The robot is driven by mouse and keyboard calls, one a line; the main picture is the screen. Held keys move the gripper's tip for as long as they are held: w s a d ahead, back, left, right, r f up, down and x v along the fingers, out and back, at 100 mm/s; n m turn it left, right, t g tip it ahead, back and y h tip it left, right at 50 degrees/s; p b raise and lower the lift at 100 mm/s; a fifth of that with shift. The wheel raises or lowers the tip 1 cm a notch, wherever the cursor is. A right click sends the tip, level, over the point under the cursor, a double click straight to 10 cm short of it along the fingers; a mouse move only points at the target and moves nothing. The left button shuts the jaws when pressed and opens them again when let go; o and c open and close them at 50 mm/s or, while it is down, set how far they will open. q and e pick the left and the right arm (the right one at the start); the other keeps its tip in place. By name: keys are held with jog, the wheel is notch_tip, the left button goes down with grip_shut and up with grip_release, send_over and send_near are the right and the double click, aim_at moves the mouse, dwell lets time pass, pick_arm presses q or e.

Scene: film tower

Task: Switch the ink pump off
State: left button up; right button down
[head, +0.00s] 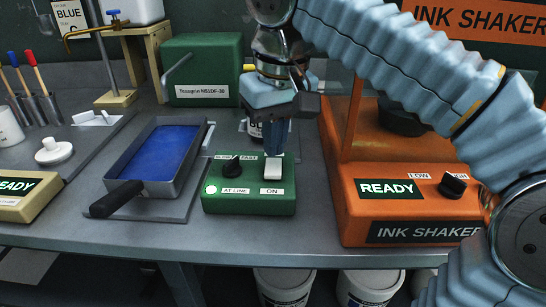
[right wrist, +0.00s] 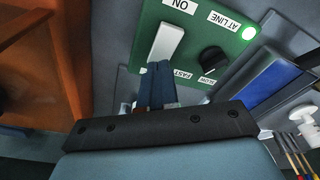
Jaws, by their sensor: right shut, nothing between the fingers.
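A green control box (head: 248,200) stands on the bench in the middle of the head view. I take it to be the ink pump's control. It has a white rocker switch (head: 273,170) behind an "ON" label, a black SLOW/FAST knob (head: 232,167) and a lit lamp (head: 211,189) beside an "AT LINE" label. My right gripper (head: 275,148) is shut and empty, pointing down just over the rocker's far end. In the right wrist view its fingertips (right wrist: 159,68) are close to the rocker (right wrist: 171,43); I cannot tell whether they touch. My left gripper is not in view.
An orange ink shaker (head: 405,210) stands close to the right of the box. A tray of blue ink (head: 160,155) with a black handle lies to the left. A dark bottle (head: 254,128) stands behind the box, partly hidden by my gripper. White buckets (head: 283,285) stand below the bench.

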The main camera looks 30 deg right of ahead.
aim_at(274, 161)
notch_tip(274, 161, up, 4)
jog(key=shift+f+p, duration=0.25)
jog(key=shift+p, duration=0.45)
jog(key=shift+r, duration=1.25)
